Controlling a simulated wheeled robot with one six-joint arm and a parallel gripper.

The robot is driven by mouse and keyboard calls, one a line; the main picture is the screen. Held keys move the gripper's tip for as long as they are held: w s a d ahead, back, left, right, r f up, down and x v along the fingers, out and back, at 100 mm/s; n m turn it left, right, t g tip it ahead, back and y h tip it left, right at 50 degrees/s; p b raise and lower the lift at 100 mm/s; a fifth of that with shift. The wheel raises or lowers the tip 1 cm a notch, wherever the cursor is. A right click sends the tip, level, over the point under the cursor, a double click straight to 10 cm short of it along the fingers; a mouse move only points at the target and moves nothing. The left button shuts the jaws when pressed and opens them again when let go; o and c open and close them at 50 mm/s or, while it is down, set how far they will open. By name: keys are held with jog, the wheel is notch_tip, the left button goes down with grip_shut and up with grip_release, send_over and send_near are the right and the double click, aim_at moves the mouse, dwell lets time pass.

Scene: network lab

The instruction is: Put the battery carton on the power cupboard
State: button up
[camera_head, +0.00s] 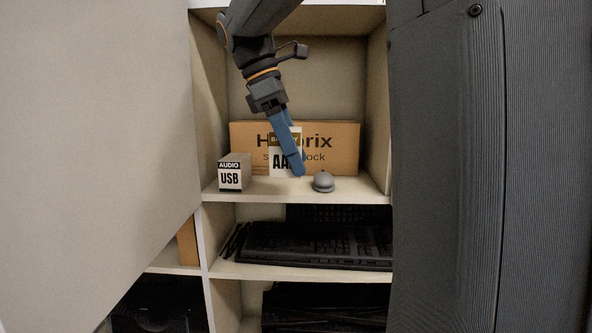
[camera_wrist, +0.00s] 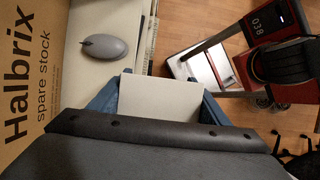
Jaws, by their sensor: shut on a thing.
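My gripper (camera_head: 297,168) reaches down from above and is shut on the carton. In the wrist view the carton's plain pale side (camera_wrist: 160,99) lies between the two blue fingers. I cannot tell whether its bottom touches the shelf. I cannot clearly identify the power cupboard in either view.
A brown Halbrix carton (camera_head: 345,148) stands behind. Keyboards (camera_head: 310,245) lie below. A tall dark panel (camera_head: 445,170) borders the right. Red equipment (camera_wrist: 270,20) shows over wooden floor.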

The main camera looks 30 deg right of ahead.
jog(key=w+d+p, duration=0.2)
jog(key=w+d, duration=0.5)
jog(key=w, duration=0.3)
jog(key=f, duration=0.6)
jog(key=shift+a+f+p, duration=0.15)
jog(key=shift+a+p, duration=0.05)
jog(key=shift+p, duration=0.15)
jog(key=shift+w+d+f, duration=0.1)
jog(key=shift+f, duration=0.25)
jog(key=shift+f, duration=0.1)
jog(key=o, duration=1.2)
